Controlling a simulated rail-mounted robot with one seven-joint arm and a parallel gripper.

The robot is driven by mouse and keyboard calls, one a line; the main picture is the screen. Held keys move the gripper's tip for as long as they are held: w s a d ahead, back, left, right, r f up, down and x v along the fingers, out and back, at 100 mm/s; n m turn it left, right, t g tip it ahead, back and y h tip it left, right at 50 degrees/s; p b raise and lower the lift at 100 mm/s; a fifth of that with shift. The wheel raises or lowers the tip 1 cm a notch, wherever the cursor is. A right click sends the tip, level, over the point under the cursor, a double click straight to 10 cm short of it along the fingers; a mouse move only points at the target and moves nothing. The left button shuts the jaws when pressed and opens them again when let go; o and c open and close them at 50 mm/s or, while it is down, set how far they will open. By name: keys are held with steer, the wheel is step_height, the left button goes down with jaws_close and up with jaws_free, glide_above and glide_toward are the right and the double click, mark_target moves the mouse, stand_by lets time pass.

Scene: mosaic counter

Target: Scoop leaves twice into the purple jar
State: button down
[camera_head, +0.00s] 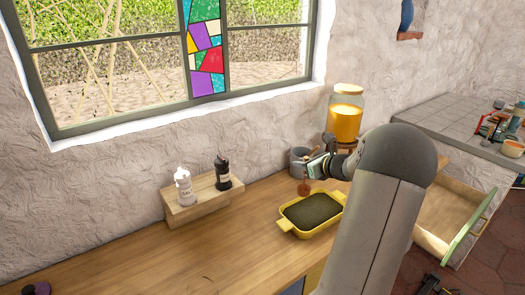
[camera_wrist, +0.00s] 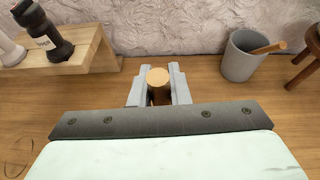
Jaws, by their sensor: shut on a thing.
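My gripper (camera_head: 312,167) is above the back of the counter, over the far edge of a yellow dish (camera_head: 286,226). Its fingers (camera_wrist: 159,90) are shut on an upright wooden handle (camera_wrist: 158,78), seen end-on in the wrist view. In the head view a brown scoop (camera_head: 304,188) hangs below the fingers, close to the dish; contact cannot be told. The dish holds a dark, leaf-like fill (camera_head: 311,209). A dark purple object (camera_head: 37,288), perhaps the purple jar or its lid, is cut off at the lower left. The wrist view does not show the dish.
A grey cup (camera_wrist: 240,58) with a wooden handle in it stands behind the gripper, beside a jar of orange liquid (camera_head: 345,118) on a wooden stand. A wooden riser (camera_head: 205,203) holds a white and a black bottle. The left counter is mostly clear. A drawer (camera_head: 450,215) is open at right.

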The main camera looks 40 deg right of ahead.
steer(key=s+d+f+b, duration=0.1)
steer(key=f+b, duration=0.2)
steer(key=f, duration=0.2)
steer(key=s+d+f+b, duration=0.1)
steer(key=d+f+b, duration=0.1)
steer(key=f, duration=0.3)
steer(key=shift+s+d+f+b, duration=0.2)
steer(key=shift+s+d+b, duration=0.15)
steer(key=shift+b, duration=0.3)
steer(key=shift+r, duration=0.15)
stand_by(0.5)
step_height(320, 180, up, 7)
steer(key=p, duration=0.4)
steer(key=shift+f+p, duration=0.2)
steer(key=shift+p, duration=0.15)
steer(key=shift+a, duration=0.1)
stand_by(0.4)
